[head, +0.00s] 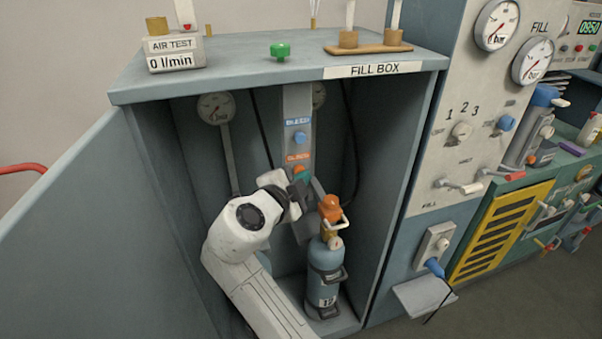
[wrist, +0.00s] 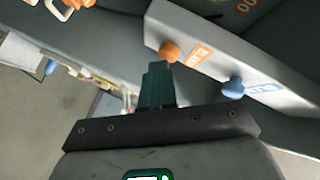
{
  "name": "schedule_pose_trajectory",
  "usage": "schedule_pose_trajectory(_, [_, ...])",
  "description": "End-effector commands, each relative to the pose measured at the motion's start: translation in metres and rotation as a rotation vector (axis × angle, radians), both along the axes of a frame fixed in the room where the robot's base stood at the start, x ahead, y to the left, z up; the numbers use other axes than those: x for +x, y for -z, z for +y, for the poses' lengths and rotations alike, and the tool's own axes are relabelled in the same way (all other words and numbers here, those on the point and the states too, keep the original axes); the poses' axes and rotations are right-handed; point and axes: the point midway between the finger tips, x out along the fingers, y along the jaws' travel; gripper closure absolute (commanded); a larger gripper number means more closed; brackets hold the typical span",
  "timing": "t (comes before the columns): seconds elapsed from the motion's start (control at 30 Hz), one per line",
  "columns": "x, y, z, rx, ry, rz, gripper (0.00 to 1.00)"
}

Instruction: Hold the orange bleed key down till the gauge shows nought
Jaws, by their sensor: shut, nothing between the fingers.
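The orange bleed key (head: 299,169) is a small round knob low on the grey upright strip inside the fill box, under an orange label. It also shows in the wrist view (wrist: 169,51). My gripper (head: 304,175) is in front of it, with its teal fingers shut and empty. In the wrist view the fingertips (wrist: 158,68) end right at the orange key; I cannot tell whether they touch or press it. A round gauge (head: 215,108) hangs on the back left wall; its needle is too small to read. A second gauge (head: 319,95) is partly hidden behind the strip.
A blue key (head: 300,137) sits above the orange one, also seen in the wrist view (wrist: 233,88). A blue cylinder (head: 325,272) with an orange-topped valve (head: 331,208) stands close below right of my gripper. The box's side walls and open door (head: 90,230) enclose my arm.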

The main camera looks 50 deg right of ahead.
Motion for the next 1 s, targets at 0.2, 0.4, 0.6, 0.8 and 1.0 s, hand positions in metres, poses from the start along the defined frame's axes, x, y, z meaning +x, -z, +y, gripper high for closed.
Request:
schedule_pose_trajectory(0.2, [0.0006,0.0001,-0.0001,0.0,-0.002,0.0,1.0])
schedule_pose_trajectory(0.4, [0.0007,0.0,-0.0001,0.0,-0.002,0.0,1.0])
schedule_pose_trajectory(0.6, [0.0007,0.0,-0.0001,0.0,-0.002,0.0,1.0])
schedule_pose_trajectory(0.8, [-0.0009,0.0005,0.0012,0.0,-0.003,-0.001,1.0])
schedule_pose_trajectory(1.0, [-0.0086,0.0012,0.0067,-0.001,-0.003,-0.002,1.0])
